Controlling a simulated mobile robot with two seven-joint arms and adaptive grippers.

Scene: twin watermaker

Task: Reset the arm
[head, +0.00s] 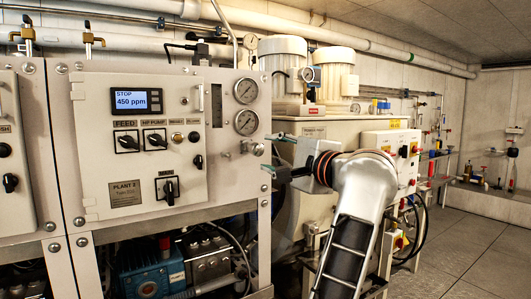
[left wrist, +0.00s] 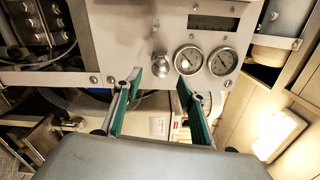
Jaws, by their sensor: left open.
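My left gripper (head: 268,153) is in the middle of the head view, at the end of my white arm. Its fingers point left toward the right edge of the Plant 2 panel (head: 95,150). In the left wrist view the gripper (left wrist: 159,82) is open, with its two green-padded fingers spread and nothing between them. A round metal knob (left wrist: 158,68) shows just beyond and between the fingertips. The knob also shows in the head view (head: 253,148), just left of the fingers. I cannot tell whether they touch. My right gripper is in neither view.
Two round gauges (head: 246,107) sit above the knob. The panel has a lit display (head: 131,101) reading STOP, 450 ppm, and several black rotary switches. A white switch box (head: 391,155) and large cream motors (head: 283,60) stand behind my arm. Open floor (head: 450,245) lies at the right.

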